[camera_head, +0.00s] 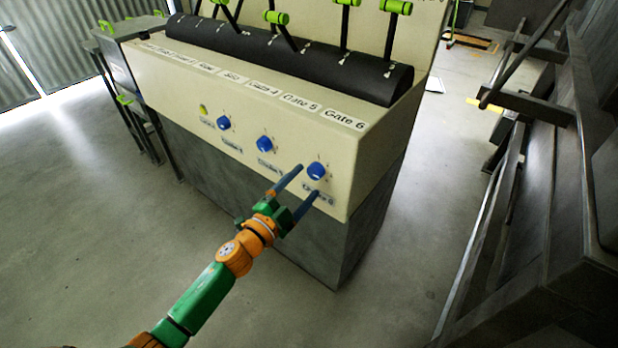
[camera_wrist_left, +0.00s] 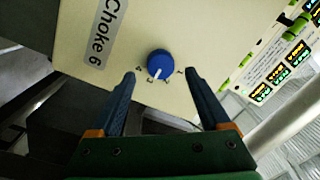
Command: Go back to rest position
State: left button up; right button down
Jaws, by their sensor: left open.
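My left gripper (camera_head: 308,180) is open in front of the cream panel, close to the rightmost blue knob (camera_head: 316,171). In the left wrist view its two blue fingers (camera_wrist_left: 159,72) stand apart, with the blue knob (camera_wrist_left: 160,64) in the gap beyond their tips. The fingers hold nothing, and I cannot tell whether a tip touches the panel. The label "Choke 6" (camera_wrist_left: 107,32) is beside the knob. My left arm (camera_head: 205,298) reaches up from the bottom left. My right gripper is not in view.
The control console (camera_head: 365,185) has several blue knobs and a row of green-tipped levers (camera_head: 277,17) on its top. Dark metal framework (camera_head: 560,200) stands at the right. Grey floor (camera_head: 90,240) is clear at the left.

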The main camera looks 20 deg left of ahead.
pick_arm(q)
jog(key=v, duration=0.4)
jog(key=shift+s, duration=0.1)
jog(key=s+a+f+n+g+y, duration=0.25)
jog(key=s+f, duration=0.25)
jog(key=f, duration=0.5)
jog(key=s+a+f+n+g+y, duration=0.1)
jog(key=s+f+n+g, duration=0.25)
jog(key=f, duration=0.55)
jog(key=s+a+f+n+g+y, duration=0.1)
jog(key=s+f+n+g+y, duration=0.3)
jog(key=f, duration=0.6)
jog(key=s+d+f+n+g+h, duration=0.1)
jog(key=s+f+g, duration=0.3)
jog(key=s, duration=0.7)
jog(key=s+d+f+n+g+h, duration=0.1)
jog(key=s+f+g, duration=0.1)
jog(key=s+f, duration=0.75)
jog(key=s+r+p, duration=0.2)
jog(key=r+p, duration=0.4)
jog(key=r, duration=0.1)
jog(key=s+r+p, duration=0.3)
jog(key=r+p, duration=0.4)
jog(key=r, duration=0.1)
jog(key=shift+s+d+r+g, duration=0.25)
jog(key=shift+d+g, duration=0.15)
jog(key=shift+d, duration=0.1)
